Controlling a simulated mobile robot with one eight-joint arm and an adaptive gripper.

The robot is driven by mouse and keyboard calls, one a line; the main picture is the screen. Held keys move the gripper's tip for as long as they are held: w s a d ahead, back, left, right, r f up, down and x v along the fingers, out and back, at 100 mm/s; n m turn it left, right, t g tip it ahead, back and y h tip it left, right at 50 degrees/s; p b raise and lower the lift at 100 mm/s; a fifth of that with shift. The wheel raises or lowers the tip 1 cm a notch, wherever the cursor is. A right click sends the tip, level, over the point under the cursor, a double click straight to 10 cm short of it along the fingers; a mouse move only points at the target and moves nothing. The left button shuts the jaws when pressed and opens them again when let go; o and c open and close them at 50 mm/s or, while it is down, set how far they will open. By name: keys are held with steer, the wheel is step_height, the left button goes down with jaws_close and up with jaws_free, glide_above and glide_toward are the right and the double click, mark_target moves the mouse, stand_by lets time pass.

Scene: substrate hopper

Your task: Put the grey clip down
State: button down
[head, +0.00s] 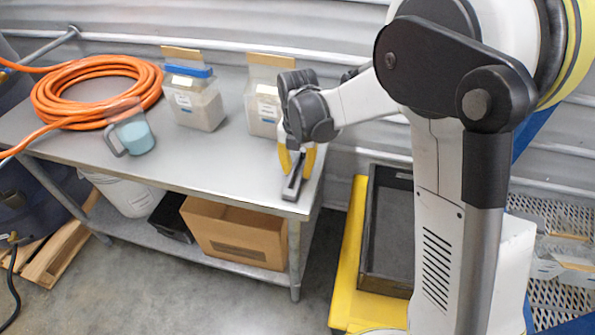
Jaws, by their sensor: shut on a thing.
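The grey clip (293,183) is a long, narrow dark bar at the front right corner of the steel table (225,172). My gripper (297,162) points down with its yellow fingers shut on the clip. The clip is over the tabletop, its near end close to the front edge. I cannot tell whether it touches the table. The fingers hide part of it.
A bag with a blue clip (197,101) and a bag without a visible clip (263,96) stand behind. The table's middle front is clear. A yellow cart with a dark crate (387,285) stands right.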

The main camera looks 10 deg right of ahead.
steer(key=shift+f, duration=0.15)
steer(key=c, duration=1.2)
jaws_free()
